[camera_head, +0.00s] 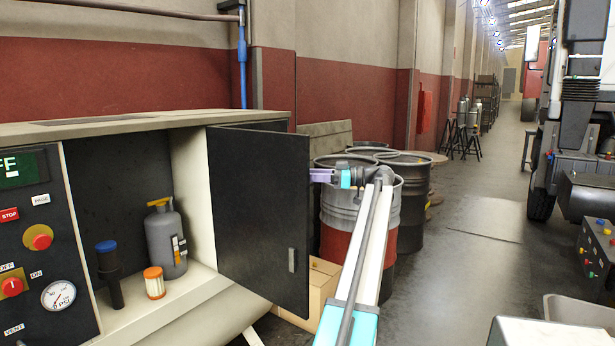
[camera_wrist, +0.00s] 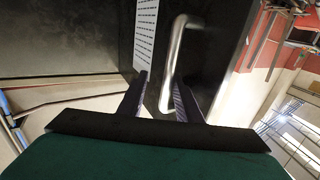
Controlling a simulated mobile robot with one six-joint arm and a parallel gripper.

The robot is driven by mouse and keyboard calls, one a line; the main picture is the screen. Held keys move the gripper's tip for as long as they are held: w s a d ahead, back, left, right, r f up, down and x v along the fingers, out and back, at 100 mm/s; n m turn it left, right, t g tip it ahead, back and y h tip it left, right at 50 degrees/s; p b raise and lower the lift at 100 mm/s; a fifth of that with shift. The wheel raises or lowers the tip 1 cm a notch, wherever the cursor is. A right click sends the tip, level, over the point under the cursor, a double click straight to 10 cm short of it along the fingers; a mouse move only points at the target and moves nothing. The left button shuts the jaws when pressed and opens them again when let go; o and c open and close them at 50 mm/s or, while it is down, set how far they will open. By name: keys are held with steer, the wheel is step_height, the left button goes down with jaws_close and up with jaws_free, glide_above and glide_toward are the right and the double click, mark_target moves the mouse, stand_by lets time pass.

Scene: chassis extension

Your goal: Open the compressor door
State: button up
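The compressor door (camera_head: 255,205) is a dark panel standing swung open at the right of the compressor cabinet (camera_head: 195,200), so the inside shows. A small grey latch piece (camera_head: 291,260) sits on its visible face near the free edge. My gripper (camera_head: 315,176) is beside the door's free edge, on its far side, and partly hidden by it. In the wrist view, a silver bar handle (camera_wrist: 173,58) stands on a dark panel. The two fingers of my gripper (camera_wrist: 160,84) are spread apart, with the handle's lower end between them, close to the right finger. Contact cannot be told.
Inside the cabinet stand a grey bottle (camera_head: 165,245), an orange-topped filter (camera_head: 154,283) and a dark cylinder (camera_head: 108,272). Several drums (camera_head: 405,215) stand behind my arm. A cardboard box (camera_head: 322,285) lies below the door. Open floor (camera_head: 465,240) lies to the right.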

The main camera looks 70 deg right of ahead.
steer(key=shift+s, duration=0.25)
steer(key=shift+s, duration=0.1)
steer(key=s+d+p, duration=0.2)
steer(key=s+p, duration=0.9)
steer(key=p, duration=0.3)
steer(key=shift+r, duration=0.15)
stand_by(0.6)
steer(key=s+p, duration=0.1)
steer(key=p, duration=0.2)
steer(key=s+p, duration=0.1)
steer(key=p, duration=0.3)
steer(key=shift+s+d, duration=0.1)
steer(key=shift+d, duration=0.15)
steer(key=shift+s, duration=0.1)
stand_by(0.4)
steer(key=shift+c, duration=0.3)
